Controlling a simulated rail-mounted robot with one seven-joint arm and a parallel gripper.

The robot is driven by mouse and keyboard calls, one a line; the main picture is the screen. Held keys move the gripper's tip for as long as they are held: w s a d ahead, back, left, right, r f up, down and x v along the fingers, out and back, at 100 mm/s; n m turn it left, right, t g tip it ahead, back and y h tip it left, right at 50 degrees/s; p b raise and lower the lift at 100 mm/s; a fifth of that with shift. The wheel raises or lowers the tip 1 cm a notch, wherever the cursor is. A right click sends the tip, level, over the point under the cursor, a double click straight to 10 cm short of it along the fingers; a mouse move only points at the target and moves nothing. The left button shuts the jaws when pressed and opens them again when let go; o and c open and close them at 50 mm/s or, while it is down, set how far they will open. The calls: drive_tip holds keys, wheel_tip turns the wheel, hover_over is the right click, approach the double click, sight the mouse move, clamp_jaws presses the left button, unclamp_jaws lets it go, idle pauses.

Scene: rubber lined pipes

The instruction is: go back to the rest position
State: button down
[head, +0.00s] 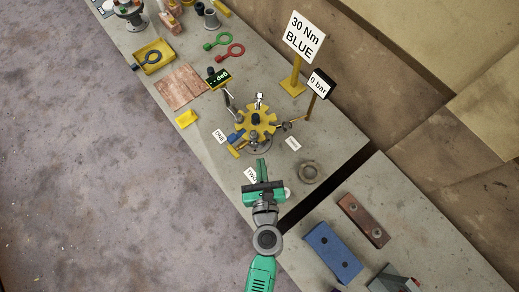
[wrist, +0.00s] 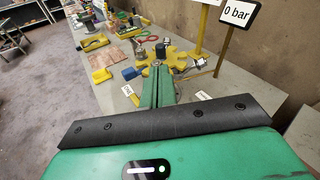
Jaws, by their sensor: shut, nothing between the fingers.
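My gripper (head: 261,165) is green with a dark palm and sits over the near end of the far bench, in front of the yellow star-shaped flange fixture. In the wrist view its two fingers (wrist: 163,75) are together, with nothing between them. The yellow fixture (head: 264,121) stands on the bench just beyond the fingertips in the head view. It also shows behind the fingers in the wrist view (wrist: 184,56). I cannot tell the exact height of the gripper above the bench.
A grey ring (head: 310,172) lies right of my gripper. A dark gap (head: 325,190) parts the two benches. A blue block (head: 332,252) and a brown block (head: 363,220) lie on the near bench. Signs reading "30 Nm BLUE" (head: 304,36) and "0 bar" (head: 319,84) stand behind. Open floor (head: 90,180) is left.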

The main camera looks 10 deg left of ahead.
drive_tip(key=shift+s+d+r, duration=0.15)
drive_tip(key=shift+s+r, duration=0.15)
